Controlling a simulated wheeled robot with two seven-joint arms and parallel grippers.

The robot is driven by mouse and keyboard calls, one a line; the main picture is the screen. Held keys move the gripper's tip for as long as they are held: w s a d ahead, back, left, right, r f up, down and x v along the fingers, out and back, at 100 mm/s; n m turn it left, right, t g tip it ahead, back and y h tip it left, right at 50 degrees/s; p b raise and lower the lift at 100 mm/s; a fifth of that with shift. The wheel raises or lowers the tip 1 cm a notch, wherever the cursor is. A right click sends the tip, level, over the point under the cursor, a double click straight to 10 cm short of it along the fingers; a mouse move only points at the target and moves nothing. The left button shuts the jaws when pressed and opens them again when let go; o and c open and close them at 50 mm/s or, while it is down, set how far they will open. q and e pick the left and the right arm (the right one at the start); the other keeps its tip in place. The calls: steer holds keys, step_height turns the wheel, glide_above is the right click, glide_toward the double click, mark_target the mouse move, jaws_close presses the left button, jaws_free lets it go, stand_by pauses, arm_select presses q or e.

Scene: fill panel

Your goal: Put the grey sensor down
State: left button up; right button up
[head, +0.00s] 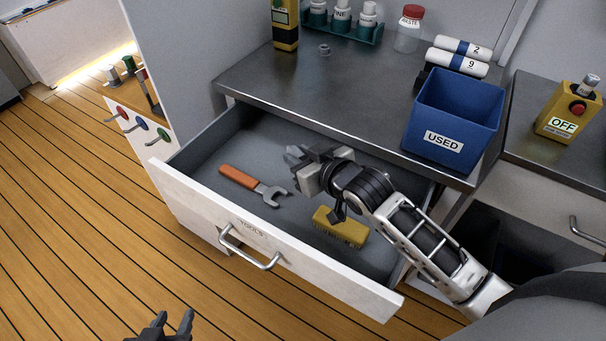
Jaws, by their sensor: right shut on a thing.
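My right gripper (306,160) is above the open drawer marked TOOLS (250,229), near its back edge. It is shut on a small grey thing (293,153) at its fingertips, which looks like the grey sensor. The fingers hide most of it. The held thing appears raised over the drawer floor, but the exact height is hard to tell. My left gripper (172,325) is at the bottom edge, in front of the drawer, with its fingers apart and nothing visible between them.
In the drawer lie an orange-handled wrench (252,185) and a yellow brush (341,226). The bench's left middle is clear.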

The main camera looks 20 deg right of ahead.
steer(key=f, duration=0.1)
steer(key=s+f, duration=0.1)
steer(key=f, duration=0.2)
steer(key=shift+s+f, duration=0.2)
steer(key=shift+s, duration=0.05)
steer(key=shift+f, duration=0.2)
steer(key=shift+f+b, duration=0.35)
steer(key=shift+f, duration=0.25)
steer(key=o, duration=0.9)
steer(key=shift+o, duration=0.2)
